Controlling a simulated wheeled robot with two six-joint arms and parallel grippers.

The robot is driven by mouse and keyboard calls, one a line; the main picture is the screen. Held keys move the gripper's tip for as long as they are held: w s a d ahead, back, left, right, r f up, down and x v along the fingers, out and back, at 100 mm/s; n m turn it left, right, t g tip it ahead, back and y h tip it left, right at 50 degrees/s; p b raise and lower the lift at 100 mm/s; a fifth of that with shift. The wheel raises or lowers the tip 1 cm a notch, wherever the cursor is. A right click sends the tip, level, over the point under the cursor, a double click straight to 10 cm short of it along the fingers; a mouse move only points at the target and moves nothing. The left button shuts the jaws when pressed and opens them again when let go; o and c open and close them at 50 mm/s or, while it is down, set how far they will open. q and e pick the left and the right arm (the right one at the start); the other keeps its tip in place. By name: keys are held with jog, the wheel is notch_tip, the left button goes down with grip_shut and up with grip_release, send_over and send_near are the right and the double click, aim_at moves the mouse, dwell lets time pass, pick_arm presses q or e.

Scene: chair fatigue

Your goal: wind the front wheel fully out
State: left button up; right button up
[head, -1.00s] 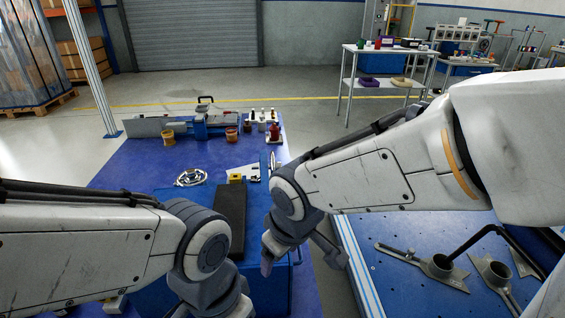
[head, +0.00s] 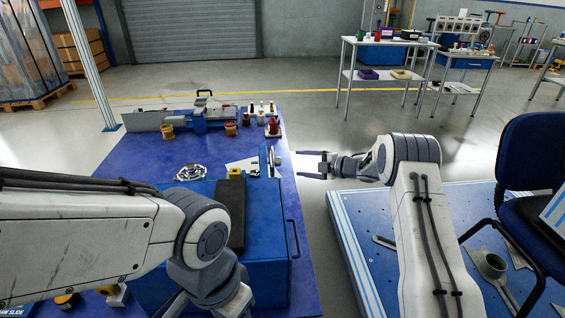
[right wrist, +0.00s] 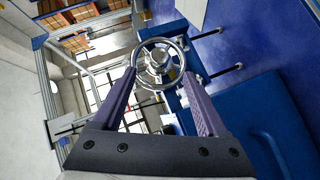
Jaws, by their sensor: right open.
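The wheel (right wrist: 183,58), a silver handwheel with a central hub and spokes, shows face-on in the right wrist view, beyond my fingertips. In the head view a thin upright silver shape (head: 272,162) at the right edge of the blue table seems to be this wheel seen edge-on. My right gripper (head: 301,165) is open and empty, pointing left at it with a gap between. Its two fingers (right wrist: 158,76) frame the lower part of the wheel in the right wrist view, and I see no contact. My left arm reaches in from the left; its gripper fingers are not visible.
A blue box (head: 272,225) with a black pad (head: 231,215) and a side handle stands on the blue table (head: 110,170). A silver ring-shaped part (head: 191,173) lies behind it. A blue perforated platform (head: 345,215) and a chair (head: 530,150) are at right.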

jog(key=b+x, duration=0.1)
jog(key=x, duration=0.8)
jog(key=shift+a, duration=0.1)
grip_shut()
jog(key=shift+f, duration=0.1)
